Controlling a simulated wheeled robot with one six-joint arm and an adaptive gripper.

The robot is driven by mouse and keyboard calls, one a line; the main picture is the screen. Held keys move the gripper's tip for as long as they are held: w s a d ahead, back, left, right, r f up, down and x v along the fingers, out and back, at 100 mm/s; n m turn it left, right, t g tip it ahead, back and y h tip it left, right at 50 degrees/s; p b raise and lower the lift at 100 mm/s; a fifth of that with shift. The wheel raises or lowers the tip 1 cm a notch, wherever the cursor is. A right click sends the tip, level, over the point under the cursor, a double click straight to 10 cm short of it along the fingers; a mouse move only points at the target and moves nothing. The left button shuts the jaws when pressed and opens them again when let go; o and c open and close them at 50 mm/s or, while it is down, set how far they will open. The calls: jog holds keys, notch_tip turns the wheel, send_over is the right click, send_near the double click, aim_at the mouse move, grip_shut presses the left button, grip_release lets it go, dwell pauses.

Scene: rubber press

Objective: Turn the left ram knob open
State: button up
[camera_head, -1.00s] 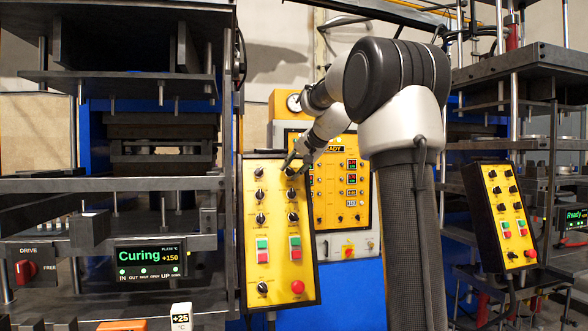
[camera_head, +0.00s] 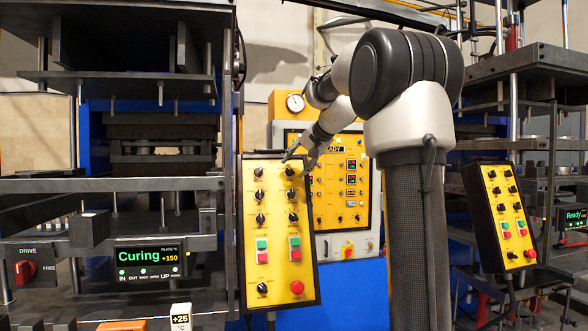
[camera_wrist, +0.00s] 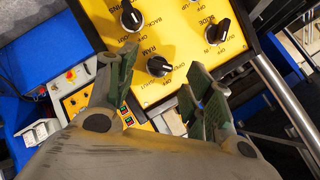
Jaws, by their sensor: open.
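The yellow control panel (camera_head: 276,215) of the left press carries two columns of black knobs. In the wrist view, the knob marked RAM (camera_wrist: 158,66) lies near the panel's edge, between and beyond my open fingers. Its white pointer line shows; I cannot tell whether its setting is open. My gripper (camera_wrist: 158,80) is open and empty, apart from the knob. In the head view, my gripper (camera_head: 299,163) is by the top right knob (camera_head: 290,171), in front of the panel's upper right edge.
A red button (camera_head: 297,287) and green-red switches are lower on the panel. A yellow READY cabinet (camera_head: 335,190) stands behind. The left press display (camera_head: 150,256) reads Curing. A second panel (camera_head: 500,215) is at right.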

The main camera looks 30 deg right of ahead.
jog(key=v, duration=0.9)
jog(key=s+f+n+g, duration=0.2)
jog(key=s+f, duration=0.3)
jog(key=f, duration=0.5)
jog(key=s+a+f+n+g, duration=0.1)
jog(key=s+a+f+n, duration=0.1)
jog(key=s+a+f, duration=0.2)
jog(key=s+a+f+n+g+h, duration=0.1)
jog(key=s+a+f+n, duration=0.2)
jog(key=s+f, duration=0.5)
jog(key=s+a+f+n+g, duration=0.2)
jog(key=s+a+f, duration=0.2)
jog(key=s, duration=0.9)
notch_tip(320, 180, down, 3)
jog(key=shift+s+a+r+n, duration=0.2)
jog(key=shift+s+a+n, duration=0.1)
jog(key=shift+s+a, duration=0.05)
jog(key=shift+c, duration=0.4)
